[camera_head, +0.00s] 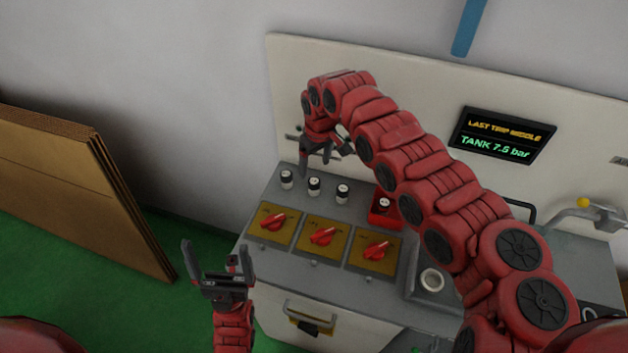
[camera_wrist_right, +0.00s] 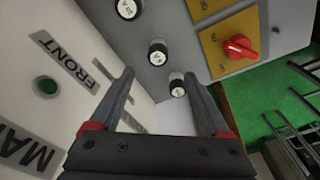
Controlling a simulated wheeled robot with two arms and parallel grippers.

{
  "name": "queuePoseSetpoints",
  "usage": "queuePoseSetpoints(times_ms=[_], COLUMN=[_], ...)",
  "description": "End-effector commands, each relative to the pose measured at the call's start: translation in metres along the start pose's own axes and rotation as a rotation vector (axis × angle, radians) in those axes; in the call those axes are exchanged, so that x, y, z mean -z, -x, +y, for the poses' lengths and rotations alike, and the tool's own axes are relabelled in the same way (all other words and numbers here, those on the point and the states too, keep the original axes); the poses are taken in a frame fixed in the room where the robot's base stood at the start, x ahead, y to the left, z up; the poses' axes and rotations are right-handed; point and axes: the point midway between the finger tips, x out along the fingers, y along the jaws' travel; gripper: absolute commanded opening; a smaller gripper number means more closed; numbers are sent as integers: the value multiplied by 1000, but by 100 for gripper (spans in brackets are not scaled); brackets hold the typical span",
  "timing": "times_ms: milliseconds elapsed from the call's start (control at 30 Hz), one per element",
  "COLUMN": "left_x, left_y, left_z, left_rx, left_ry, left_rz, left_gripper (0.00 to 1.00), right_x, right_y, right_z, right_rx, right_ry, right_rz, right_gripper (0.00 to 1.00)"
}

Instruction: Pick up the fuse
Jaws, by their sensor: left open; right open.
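Three small black-and-white fuses stand upright in a row on the grey console top: a left one (camera_head: 286,179), a middle one (camera_head: 314,187) and a right one (camera_head: 342,193). Another black-and-white piece (camera_head: 384,204) sits in a red holder (camera_head: 379,219). My right gripper (camera_head: 316,162) is open and empty, above and behind the row. In the right wrist view, its spread fingers (camera_wrist_right: 159,76) frame the end fuse (camera_wrist_right: 177,84), which appears nearer the right-hand finger. The other two fuses (camera_wrist_right: 158,52) (camera_wrist_right: 127,9) lie beyond the tips. My left gripper (camera_head: 216,248) is open and empty, left of the console front.
Red rotary switches on yellow plates (camera_head: 323,236) line the console in front of the fuses. A white back panel (camera_head: 420,95) with a display (camera_head: 503,134) rises behind. Cardboard sheets (camera_head: 75,175) lean at left. Green floor lies left of the console.

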Motion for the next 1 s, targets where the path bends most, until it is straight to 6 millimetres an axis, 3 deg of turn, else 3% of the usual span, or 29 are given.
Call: queuePoseSetpoints(times_ms=[133,433,700,1000], left_x=[2,4,4,4], left_y=[-11,-21,-26,-26], left_z=[0,-1,-1,-1], left_rx=[0,0,0,0], left_ry=[0,0,0,0], left_rz=[0,0,0,0], left_gripper=[100,100,100,100], right_x=[0,0,-1,-2], right_y=[-25,-46,-81,-88], right_z=[-3,-1,2,4], right_rx=[4,3,3,0], right_ry=[3,3,1,1], right_rz=[-4,0,1,2], right_gripper=[80,80,80,80])
